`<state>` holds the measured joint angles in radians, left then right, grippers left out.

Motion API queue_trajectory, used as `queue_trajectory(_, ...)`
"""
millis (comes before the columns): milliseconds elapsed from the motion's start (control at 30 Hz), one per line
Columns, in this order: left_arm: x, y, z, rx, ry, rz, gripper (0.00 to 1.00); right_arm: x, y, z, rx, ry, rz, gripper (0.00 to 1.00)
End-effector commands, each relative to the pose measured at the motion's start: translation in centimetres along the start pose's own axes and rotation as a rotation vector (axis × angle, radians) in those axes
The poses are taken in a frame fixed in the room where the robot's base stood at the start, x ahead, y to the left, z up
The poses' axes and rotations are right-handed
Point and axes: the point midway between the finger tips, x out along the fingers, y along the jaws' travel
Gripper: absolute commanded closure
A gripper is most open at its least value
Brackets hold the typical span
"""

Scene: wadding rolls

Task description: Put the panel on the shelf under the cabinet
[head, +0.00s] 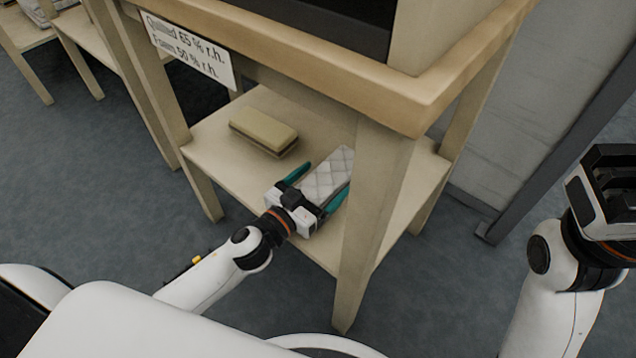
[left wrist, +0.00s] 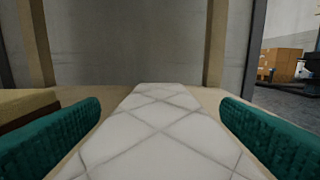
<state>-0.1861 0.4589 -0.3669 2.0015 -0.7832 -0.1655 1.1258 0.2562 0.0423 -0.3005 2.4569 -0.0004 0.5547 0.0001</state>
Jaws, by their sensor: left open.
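A white quilted panel (head: 328,174) lies on the wooden shelf (head: 218,136) under the cabinet (head: 300,50). My left gripper (head: 319,186) reaches in over the shelf, open, with one teal finger on each side of the panel. In the left wrist view the panel (left wrist: 155,135) runs away between the two fingers, with a gap at each side. A front leg of the stand hides part of the panel's right side in the head view. My right gripper (head: 606,190) is at the right edge, away from the shelf; its fingers do not show clearly.
A yellow and brown foam block (head: 263,132) lies on the shelf to the left of the panel. A sign (head: 187,48) hangs on the stand's front left. The stand's front leg (head: 371,220) is close to my left gripper's right side. Other wooden stands are at the far left.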

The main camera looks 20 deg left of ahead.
Motion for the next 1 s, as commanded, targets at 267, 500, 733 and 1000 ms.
queue_trajectory(267, -2.1, -0.1, 0.2, -0.005, 0.003, 0.001, 0.14, 0.0, -0.1, -0.1, 0.002, 0.010, -0.007, 0.64)
queue_trajectory(500, -6.8, 0.0, 0.3, -0.006, 0.003, 0.003, 0.14, -0.2, -0.2, -0.3, 0.005, 0.028, -0.017, 0.64)
queue_trajectory(733, -10.5, 0.0, 0.3, -0.004, 0.001, 0.002, 0.14, -0.7, -0.3, -0.4, 0.007, 0.046, -0.021, 0.64)
queue_trajectory(1000, -12.0, 0.0, 0.3, 0.000, -0.002, 0.001, 0.14, -1.2, -0.2, -0.6, 0.008, 0.067, -0.019, 0.64)
